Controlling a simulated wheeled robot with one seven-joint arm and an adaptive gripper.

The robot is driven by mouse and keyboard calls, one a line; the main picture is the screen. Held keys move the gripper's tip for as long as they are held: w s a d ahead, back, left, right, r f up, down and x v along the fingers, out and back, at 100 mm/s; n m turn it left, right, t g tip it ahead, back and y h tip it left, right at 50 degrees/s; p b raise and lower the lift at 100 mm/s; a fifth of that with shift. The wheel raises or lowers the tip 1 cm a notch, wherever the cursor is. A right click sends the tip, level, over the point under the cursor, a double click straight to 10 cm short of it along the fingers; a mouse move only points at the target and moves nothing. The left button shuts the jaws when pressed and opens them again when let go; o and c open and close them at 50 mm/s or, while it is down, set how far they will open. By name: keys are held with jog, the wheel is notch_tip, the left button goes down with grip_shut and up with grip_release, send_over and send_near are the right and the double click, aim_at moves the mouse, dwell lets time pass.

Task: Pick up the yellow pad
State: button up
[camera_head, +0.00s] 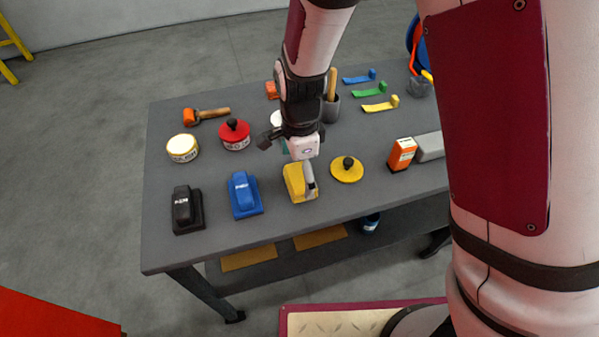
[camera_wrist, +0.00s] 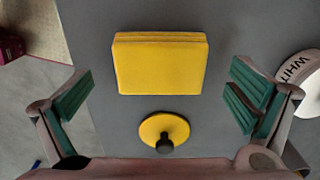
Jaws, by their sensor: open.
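A yellow rectangular block (camera_head: 294,185), which looks like the pad, lies on the grey table near its front edge. In the wrist view the yellow block (camera_wrist: 160,65) is above the middle, flat-faced with thin lines along its far edge. My gripper (camera_head: 288,162) is over it, pointing down, and one finger hides part of it in the head view. In the wrist view my gripper (camera_wrist: 157,98) is open and empty, its green-padded fingers wide apart on either side of the block. Neither finger touches the block.
A yellow disc with a black knob (camera_head: 347,169) lies close beside the block. A blue block (camera_head: 244,196) and a black one (camera_head: 187,210) stand to the left. A white can (camera_wrist: 303,78) is near one finger. An orange box (camera_head: 401,154) stands to the right.

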jog(key=shift+f, duration=1.35)
jog(key=c, duration=1.2)
jog(key=shift+r, duration=0.1)
jog(key=shift+c, duration=0.2)
jog(key=shift+r, duration=0.55)
notch_tip(320, 180, up, 2)
jog(key=shift+r, duration=0.1)
jog(key=s+d+r+p, duration=0.1)
jog(key=s+d+p, duration=0.4)
jog(key=s, duration=0.9)
jog(key=shift+d+r, duration=0.3)
jog(key=shift+d, duration=0.85)
jog(key=shift+s, duration=0.1)
